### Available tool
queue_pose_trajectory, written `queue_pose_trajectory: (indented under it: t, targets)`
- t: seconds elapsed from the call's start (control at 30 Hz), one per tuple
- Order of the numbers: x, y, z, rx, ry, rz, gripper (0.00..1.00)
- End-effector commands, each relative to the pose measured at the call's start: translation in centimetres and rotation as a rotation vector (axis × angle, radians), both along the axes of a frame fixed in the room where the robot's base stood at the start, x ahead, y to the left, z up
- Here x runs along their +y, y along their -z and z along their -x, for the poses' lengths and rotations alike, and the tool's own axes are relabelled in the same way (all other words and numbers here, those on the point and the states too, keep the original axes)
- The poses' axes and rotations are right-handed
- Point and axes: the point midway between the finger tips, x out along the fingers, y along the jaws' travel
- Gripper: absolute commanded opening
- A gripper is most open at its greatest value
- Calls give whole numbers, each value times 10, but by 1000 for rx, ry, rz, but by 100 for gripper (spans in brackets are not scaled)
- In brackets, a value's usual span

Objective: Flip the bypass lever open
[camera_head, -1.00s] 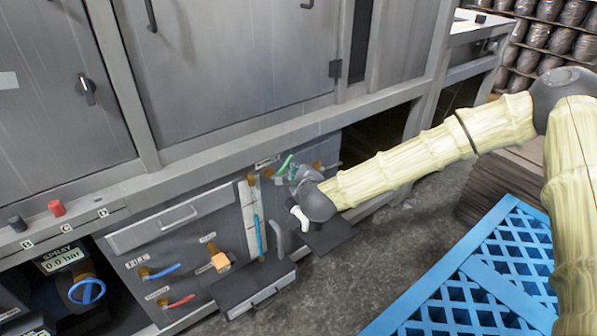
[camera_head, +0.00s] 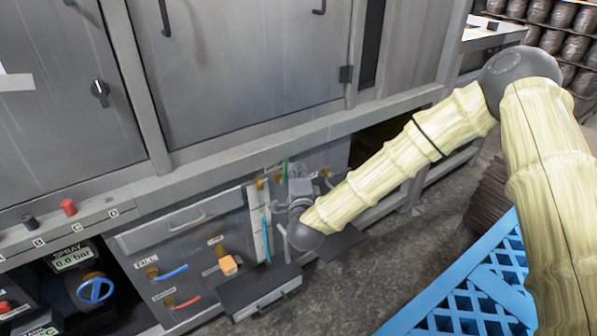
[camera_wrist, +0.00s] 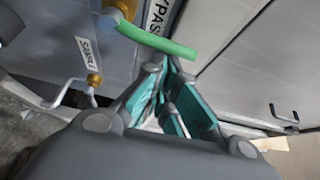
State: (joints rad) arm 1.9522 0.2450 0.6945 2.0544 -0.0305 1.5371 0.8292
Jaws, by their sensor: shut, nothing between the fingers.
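The bypass lever (camera_wrist: 163,40) is a green bar on a brass valve stem beside the BYPASS label (camera_wrist: 155,15) in the wrist view. In the head view the green lever (camera_head: 285,169) shows as a thin strip on the lower panel, partly hidden by my wrist. My gripper (camera_wrist: 168,66) has teal finger pads and is shut with nothing held. Its tips are right by the green lever in the wrist view; I cannot tell whether they touch it. In the head view my gripper (camera_head: 300,184) is in front of the panel, its fingers hard to make out.
Left on the panel are a blue lever (camera_head: 172,271), a red lever (camera_head: 187,300) and an orange handle (camera_head: 229,264). A grey drawer box (camera_head: 258,292) juts out below. A blue crate (camera_head: 460,290) is at lower right.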

Motion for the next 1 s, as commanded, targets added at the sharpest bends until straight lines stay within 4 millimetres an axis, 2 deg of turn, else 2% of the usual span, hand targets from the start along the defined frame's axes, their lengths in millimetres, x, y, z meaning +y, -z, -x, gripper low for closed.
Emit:
queue_pose_trajectory:
  t: [0.67, 0.87, 1.0]
  targets:
    - [0, -1, 1, -16, 0, 21, 0]
    - [-12, 0, -5, -16, -3, 21, 0]
    - [-28, 0, -13, -15, -11, 21, 0]
